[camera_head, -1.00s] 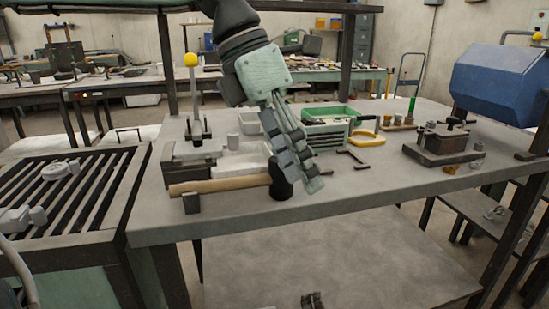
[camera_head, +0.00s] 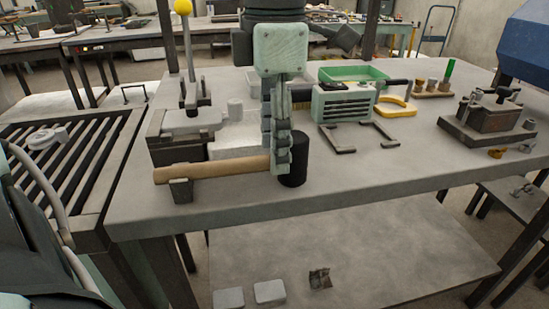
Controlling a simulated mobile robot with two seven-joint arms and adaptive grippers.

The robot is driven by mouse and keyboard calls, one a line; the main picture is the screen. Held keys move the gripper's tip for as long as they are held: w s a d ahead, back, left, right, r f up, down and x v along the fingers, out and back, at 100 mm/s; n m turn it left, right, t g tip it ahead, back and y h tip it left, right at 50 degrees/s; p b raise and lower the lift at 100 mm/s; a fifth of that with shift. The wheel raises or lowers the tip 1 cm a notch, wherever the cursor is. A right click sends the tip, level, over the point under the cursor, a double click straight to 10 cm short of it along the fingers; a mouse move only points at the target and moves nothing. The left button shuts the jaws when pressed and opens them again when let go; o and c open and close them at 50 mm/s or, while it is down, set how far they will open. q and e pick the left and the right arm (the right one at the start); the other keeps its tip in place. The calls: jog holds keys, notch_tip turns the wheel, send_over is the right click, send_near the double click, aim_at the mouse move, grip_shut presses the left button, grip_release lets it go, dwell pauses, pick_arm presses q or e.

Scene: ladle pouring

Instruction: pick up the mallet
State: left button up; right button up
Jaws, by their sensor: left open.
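The mallet lies on the grey workbench, with its pale wooden handle (camera_head: 215,169) pointing left and its black cylindrical head (camera_head: 294,160) at the right. The handle's left part rests on a small dark block (camera_head: 181,190). My left gripper (camera_head: 279,162) points down at the handle's right end, just left of the head. It is open. Its fingers overlap the handle and part of the head in the picture, and I cannot tell whether they touch. My right gripper is not in view.
A vise-like tool with a yellow-knobbed lever (camera_head: 184,50) and a white block stand behind the handle. A green box (camera_head: 343,103), a yellow ring (camera_head: 395,107) and a dark metal fixture (camera_head: 489,117) stand to the right. The bench front right of the mallet is clear.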

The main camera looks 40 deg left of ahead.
pick_arm(q)
jog(key=shift+f, duration=1.35)
grip_shut()
jog(key=shift+r, duration=0.1)
